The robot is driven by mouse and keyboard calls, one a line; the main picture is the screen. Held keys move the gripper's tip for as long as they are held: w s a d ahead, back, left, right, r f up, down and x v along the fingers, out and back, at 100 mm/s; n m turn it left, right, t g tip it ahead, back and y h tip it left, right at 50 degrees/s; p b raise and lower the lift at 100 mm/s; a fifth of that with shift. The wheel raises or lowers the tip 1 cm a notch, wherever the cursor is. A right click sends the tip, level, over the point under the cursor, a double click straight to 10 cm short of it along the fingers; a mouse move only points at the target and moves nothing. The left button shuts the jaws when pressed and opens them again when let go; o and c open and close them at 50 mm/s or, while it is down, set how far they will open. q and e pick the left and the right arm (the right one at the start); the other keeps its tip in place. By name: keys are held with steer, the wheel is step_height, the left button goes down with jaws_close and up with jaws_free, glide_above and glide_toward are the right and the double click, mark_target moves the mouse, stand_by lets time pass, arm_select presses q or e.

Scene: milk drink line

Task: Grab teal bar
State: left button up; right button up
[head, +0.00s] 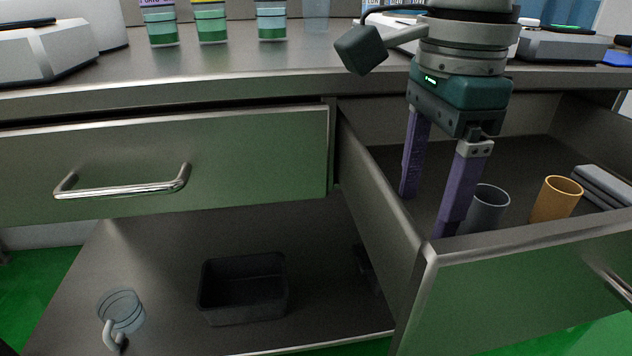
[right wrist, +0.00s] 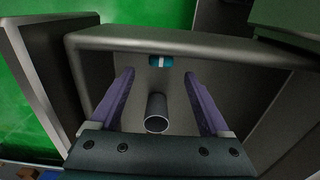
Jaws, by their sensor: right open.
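The teal bar (right wrist: 154,61), a small teal piece with a white band, lies in the open drawer near its wall at the top of the right wrist view. I cannot make it out in the head view. My right gripper (head: 423,215) points down into the drawer with its two purple fingers spread apart and nothing between the tips. In the right wrist view my right gripper (right wrist: 159,76) has the bar just beyond its fingertips, roughly centred between them. My left gripper is not in view.
A dark grey cup (head: 488,207) stands in the drawer close to my right fingers; an orange cup (head: 556,199) and a grey block (head: 603,186) are to its right. The drawer front (head: 530,290) is a raised edge. A closed drawer (head: 230,160) is at left.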

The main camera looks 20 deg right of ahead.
step_height(320, 180, down, 4)
steer(key=shift+r+b, duration=0.15)
steer(key=shift+b, duration=0.3)
steer(key=shift+r, duration=0.1)
jaws_close()
